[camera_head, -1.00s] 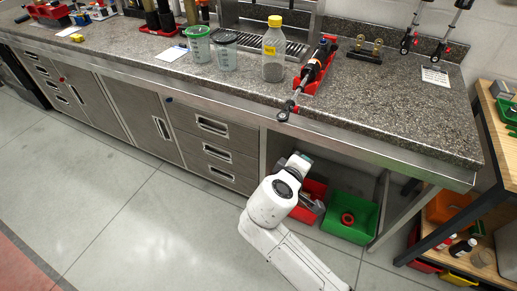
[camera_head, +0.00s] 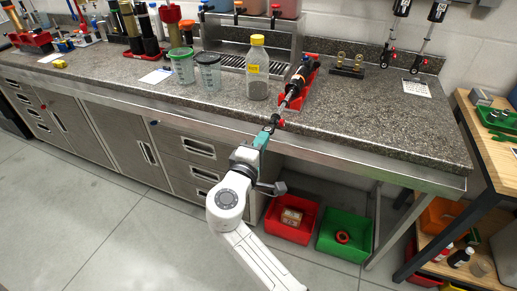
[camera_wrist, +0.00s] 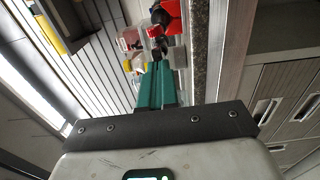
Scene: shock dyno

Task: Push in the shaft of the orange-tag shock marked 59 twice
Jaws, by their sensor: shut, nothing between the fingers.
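A shock (camera_head: 299,80) with a dark body and an orange patch lies in a red cradle (camera_head: 312,84) on the counter. Its bright shaft (camera_head: 284,104) points toward the front edge and ends in a red-marked eye (camera_head: 277,120) near the edge. The number on the tag is not legible. My gripper (camera_head: 264,138) is shut and empty, its teal fingers just in front of the shaft end. I cannot tell whether they touch it. In the wrist view the closed teal fingers (camera_wrist: 160,86) point toward red and clear parts that are hard to make out.
A yellow-capped bottle (camera_head: 258,70) and two lidded jars (camera_head: 182,66) (camera_head: 208,72) stand left of the cradle. Two more shocks (camera_head: 395,35) (camera_head: 430,40) hang on the wall at right. Red (camera_head: 291,232) and green (camera_head: 330,240) bins sit beneath the counter.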

